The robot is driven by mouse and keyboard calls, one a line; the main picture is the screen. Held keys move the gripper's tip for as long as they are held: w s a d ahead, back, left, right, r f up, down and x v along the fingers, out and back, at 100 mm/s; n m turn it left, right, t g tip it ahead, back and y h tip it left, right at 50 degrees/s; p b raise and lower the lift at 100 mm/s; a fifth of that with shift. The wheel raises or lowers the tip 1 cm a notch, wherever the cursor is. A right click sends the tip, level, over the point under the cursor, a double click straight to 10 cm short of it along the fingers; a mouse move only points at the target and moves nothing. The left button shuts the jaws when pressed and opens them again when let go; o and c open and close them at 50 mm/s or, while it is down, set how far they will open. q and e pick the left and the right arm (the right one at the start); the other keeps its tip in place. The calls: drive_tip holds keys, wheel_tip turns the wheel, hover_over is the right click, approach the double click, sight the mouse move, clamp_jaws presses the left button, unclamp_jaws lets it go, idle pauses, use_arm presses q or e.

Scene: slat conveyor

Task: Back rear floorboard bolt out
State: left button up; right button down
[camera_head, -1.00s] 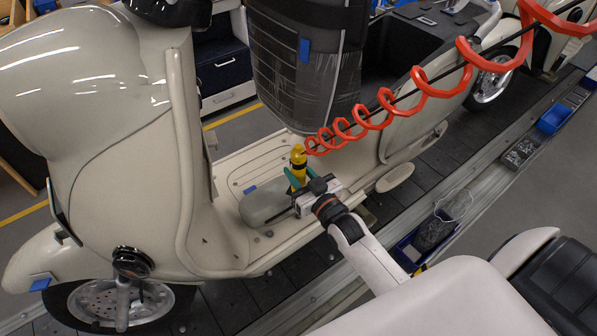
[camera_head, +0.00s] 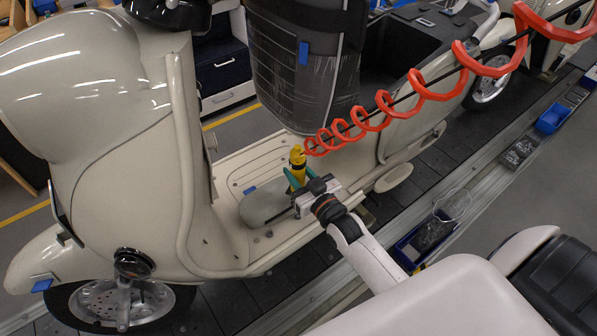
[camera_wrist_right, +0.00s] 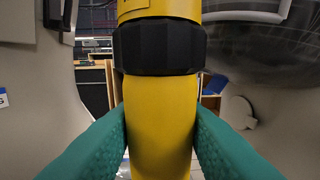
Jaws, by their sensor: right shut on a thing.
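My right gripper (camera_head: 299,182) is shut on a yellow tool (camera_head: 298,160) with a black collar, held upright over the scooter's floorboard (camera_head: 250,172). The right wrist view shows the green fingers on both sides of the yellow tool body (camera_wrist_right: 160,115). A red coiled hose (camera_head: 380,110) runs from the tool's top to the upper right. The tool's lower end and any bolt under it are hidden by the gripper and a grey rounded part (camera_head: 262,206) beside it. My left gripper is not in view.
The cream scooter's front shield (camera_head: 95,120) stands at left. A blue bin (camera_head: 425,243) with a mesh cup (camera_head: 452,207) sits beside the conveyor slats (camera_head: 440,150).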

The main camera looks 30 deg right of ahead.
sight(302, 159)
drive_tip(key=shift+r+p, duration=0.75)
drive_tip(key=shift+p, duration=0.05)
idle(0.5)
drive_tip(key=shift+r+p, duration=2.55)
drive_tip(key=shift+r, duration=0.05)
